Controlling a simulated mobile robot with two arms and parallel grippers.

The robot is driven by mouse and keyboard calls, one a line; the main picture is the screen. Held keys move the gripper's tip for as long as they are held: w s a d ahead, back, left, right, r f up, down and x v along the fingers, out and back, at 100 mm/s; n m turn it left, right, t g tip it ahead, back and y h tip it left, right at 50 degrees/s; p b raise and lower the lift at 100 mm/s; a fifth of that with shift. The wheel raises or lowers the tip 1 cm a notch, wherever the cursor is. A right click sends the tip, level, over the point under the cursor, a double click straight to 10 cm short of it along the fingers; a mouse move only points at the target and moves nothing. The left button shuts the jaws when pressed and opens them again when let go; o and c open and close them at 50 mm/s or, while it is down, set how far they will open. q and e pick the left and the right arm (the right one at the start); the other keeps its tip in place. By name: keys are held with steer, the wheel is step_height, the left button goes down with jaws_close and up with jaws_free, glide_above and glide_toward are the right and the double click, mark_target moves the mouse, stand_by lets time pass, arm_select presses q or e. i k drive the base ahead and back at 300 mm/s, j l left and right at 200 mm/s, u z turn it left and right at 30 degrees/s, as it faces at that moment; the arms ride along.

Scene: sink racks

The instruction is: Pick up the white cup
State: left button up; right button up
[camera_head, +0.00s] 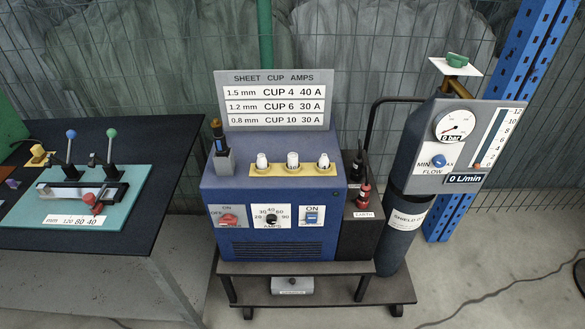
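Several small white items stand on the blue welding machine (230,190). Three white cups, the left one (262,162), the middle one (292,160) and the right one (323,161), stand upright in a row on a yellow strip (277,170) on its top. Markings on them are too small to read. A sign (275,77) behind them reads "SHEET CUP AMPS" and lists CUP 4, CUP 6 and CUP 10. Neither of my grippers is in view.
A torch-like tool (218,136) stands in a grey holder left of the cups. A grey cylinder with gauges (455,125) stands to the right. A dark table (120,215) with a teal lever panel (120,205) is at left. Wire mesh fencing is behind.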

mark_target(292, 157)
steer(key=i+j+z, duration=0.4)
steer(key=j+z, duration=0.15)
steer(key=j, duration=0.15)
steer(key=i+j+z, duration=0.25)
steer(key=j, duration=0.15)
steer(key=k+l, duration=0.05)
steer(key=k, duration=0.05)
